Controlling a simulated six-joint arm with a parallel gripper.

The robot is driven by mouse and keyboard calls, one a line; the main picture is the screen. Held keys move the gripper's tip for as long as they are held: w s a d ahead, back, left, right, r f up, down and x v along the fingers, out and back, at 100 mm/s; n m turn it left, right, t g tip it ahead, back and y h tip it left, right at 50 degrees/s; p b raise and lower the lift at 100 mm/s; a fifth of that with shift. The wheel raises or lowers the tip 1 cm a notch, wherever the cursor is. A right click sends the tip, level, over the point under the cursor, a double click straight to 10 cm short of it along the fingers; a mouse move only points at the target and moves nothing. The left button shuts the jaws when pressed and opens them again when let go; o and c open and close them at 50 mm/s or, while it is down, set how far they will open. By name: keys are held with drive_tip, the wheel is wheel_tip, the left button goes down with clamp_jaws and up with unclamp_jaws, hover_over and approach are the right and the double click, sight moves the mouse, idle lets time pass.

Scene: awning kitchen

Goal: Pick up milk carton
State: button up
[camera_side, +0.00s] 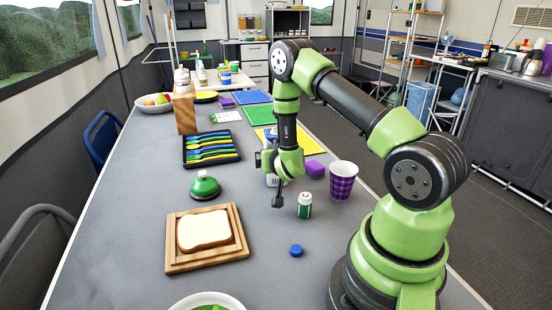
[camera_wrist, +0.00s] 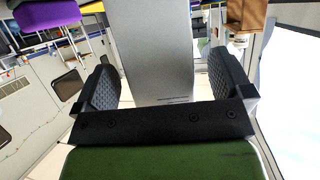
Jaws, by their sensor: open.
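A white and blue carton-like item (camera_side: 271,181), probably the milk carton, stands on the grey table in the side view. It is mostly hidden behind my arm and gripper, so its full shape cannot be told. My gripper (camera_side: 267,178) is low over the table, in front of this item in the picture. Whether it touches the item cannot be told.

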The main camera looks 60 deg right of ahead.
drive_tip(key=shift+w+d+f, duration=0.3)
drive_tip(key=shift+w+d, duration=0.1)
drive_tip(key=shift+d, duration=0.15)
drive_tip(key=shift+c, duration=0.5)
drive_tip(key=c, duration=1)
drive_tip(key=shift+o, duration=0.2)
drive_tip(key=shift+r, duration=0.1)
